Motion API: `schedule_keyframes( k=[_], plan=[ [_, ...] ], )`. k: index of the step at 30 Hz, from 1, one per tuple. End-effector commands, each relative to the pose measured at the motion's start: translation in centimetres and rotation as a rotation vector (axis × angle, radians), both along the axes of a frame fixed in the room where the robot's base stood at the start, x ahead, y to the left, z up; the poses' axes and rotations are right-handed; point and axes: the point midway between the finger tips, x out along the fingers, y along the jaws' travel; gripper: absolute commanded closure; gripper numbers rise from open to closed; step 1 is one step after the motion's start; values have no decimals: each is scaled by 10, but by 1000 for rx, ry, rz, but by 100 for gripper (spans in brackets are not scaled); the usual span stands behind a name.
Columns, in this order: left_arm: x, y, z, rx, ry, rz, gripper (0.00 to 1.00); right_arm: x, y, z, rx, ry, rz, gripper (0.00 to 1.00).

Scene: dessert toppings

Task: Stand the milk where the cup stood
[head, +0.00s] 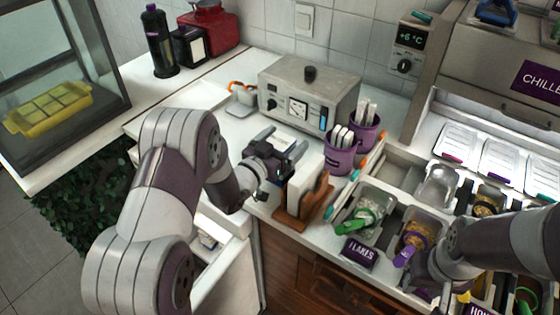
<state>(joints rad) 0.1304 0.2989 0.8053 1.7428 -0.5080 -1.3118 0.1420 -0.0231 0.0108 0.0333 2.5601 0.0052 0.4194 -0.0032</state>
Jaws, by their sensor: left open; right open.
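I cannot make out a milk container or a lone cup with certainty. Two purple cups, one nearer (341,156) and one farther (366,138), stand side by side on the counter and hold white utensils. My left gripper (288,152) is open above the counter, in front of the grey machine and left of the nearer cup. Nothing shows clearly held in it. My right gripper (434,272) is low over the topping bins at the right; its fingers are hard to make out.
A wooden stand (292,222) with white and brown upright pieces is close right of my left gripper. The grey machine (305,92) is behind it. Topping bins with a green scoop (358,217) and a purple scoop (404,254) fill the right. A black bottle (158,45) stands far left.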

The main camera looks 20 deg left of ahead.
Motion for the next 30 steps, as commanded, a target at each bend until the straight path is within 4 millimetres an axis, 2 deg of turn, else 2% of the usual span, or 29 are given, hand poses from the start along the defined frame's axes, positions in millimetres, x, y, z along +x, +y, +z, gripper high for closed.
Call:
schedule_keyframes(
  k=[6,7,14,15,16,23,26,30],
  plan=[
    [3,-1,0,0,0,0,6,0,0,0,0,0,0,57],
    [3,-1,0,0,0,0,10,0,0,0,0,0,0,57],
    [2,-1,0,0,0,0,84,0,0,0,0,0,0,57],
    [2,-1,0,0,0,0,98,0,0,0,0,0,0,57],
    [2,-1,0,0,0,0,100,0,0,0,0,0,0,57],
    [3,-1,3,1,-4,0,100,0,0,0,0,0,0,57],
    [3,-1,18,1,-7,0,100,0,0,2,0,0,0,57],
    [3,-1,53,1,-9,0,100,0,0,4,0,0,0,57]
  ],
)
